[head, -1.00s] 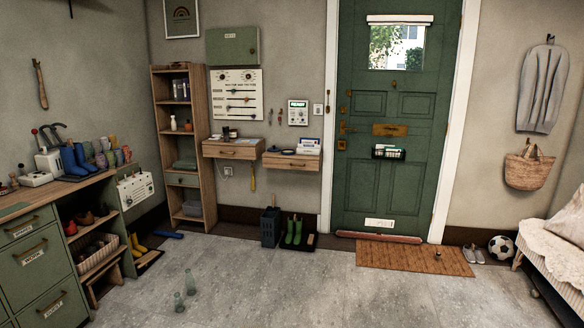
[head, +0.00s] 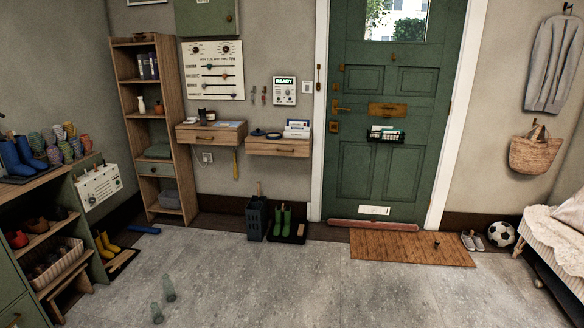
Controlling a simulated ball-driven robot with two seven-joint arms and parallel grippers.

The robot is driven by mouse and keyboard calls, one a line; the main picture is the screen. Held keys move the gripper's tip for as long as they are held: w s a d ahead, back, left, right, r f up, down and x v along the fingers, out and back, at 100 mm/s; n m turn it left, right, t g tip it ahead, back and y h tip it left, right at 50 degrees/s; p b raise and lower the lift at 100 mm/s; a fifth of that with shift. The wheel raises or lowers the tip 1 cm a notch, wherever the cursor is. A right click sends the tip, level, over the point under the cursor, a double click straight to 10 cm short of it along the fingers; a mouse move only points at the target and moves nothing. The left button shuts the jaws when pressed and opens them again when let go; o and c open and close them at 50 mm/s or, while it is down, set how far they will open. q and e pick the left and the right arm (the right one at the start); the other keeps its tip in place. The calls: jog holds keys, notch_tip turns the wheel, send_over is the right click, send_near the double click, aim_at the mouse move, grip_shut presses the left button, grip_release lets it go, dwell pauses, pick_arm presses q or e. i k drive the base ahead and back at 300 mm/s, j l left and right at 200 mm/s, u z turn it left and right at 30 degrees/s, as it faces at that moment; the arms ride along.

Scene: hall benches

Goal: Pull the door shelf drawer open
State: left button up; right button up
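Two wooden wall shelves with drawers hang left of the green door (head: 384,165). The shelf nearer the door has a drawer (head: 278,149) with a small dark handle; its front looks flush, so it appears closed. The other shelf's drawer (head: 206,135) also has a dark handle and looks closed. Books or boxes (head: 297,128) and a dark dish lie on the shelf nearer the door. Neither of my grippers shows in the head view.
Below the shelves stand a dark umbrella bin (head: 258,218) and green boots (head: 282,221) on a tray. A doormat (head: 408,248) lies before the door. The middle grey floor (head: 285,285) is clear.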

aim_at(258, 148)
jog(key=i+u, duration=0.35)
jog(key=i, duration=1.55)
jog(key=i+j+z, duration=0.1)
jog(key=i+z, duration=0.15)
jog(key=i, duration=0.15)
jog(key=i+j+z, duration=0.25)
jog(key=i, duration=0.2)
jog(key=i+j+z, duration=0.25)
jog(key=i, duration=0.15)
jog(key=l, duration=0.1)
